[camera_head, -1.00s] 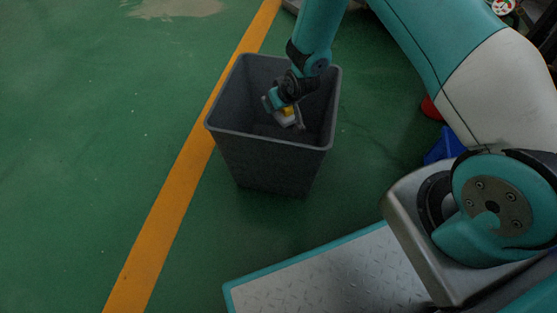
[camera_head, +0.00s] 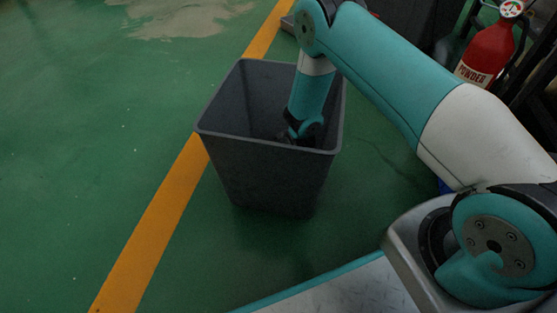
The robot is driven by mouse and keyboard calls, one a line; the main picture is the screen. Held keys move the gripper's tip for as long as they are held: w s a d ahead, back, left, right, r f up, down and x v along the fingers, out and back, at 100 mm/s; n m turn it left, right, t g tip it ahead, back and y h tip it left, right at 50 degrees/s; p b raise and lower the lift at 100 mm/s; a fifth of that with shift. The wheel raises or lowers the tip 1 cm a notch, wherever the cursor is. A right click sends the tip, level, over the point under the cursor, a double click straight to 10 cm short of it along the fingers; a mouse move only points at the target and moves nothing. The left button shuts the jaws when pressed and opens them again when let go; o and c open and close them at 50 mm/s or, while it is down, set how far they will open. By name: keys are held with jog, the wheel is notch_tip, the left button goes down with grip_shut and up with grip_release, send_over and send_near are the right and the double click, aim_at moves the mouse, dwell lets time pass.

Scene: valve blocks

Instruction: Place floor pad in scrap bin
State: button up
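The grey scrap bin (camera_head: 265,175) stands upright on the green floor, open at the top. My arm reaches down into it. The wrist shows inside near the right wall, and my gripper is below the front rim, hidden by the bin's front wall. I cannot see its fingers. No floor pad can be made out in view, and the bottom of the bin is hidden.
A yellow line (camera_head: 158,228) runs along the floor behind and left of the bin. A red fire extinguisher (camera_head: 487,54) stands at the upper right. The floor to the left is clear, with a pale patch (camera_head: 185,17) at the top.

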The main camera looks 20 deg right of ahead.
jog(key=shift+f, duration=0.8)
jog(key=shift+r, duration=0.15)
jog(key=o, duration=1)
jog(key=shift+c, duration=0.2)
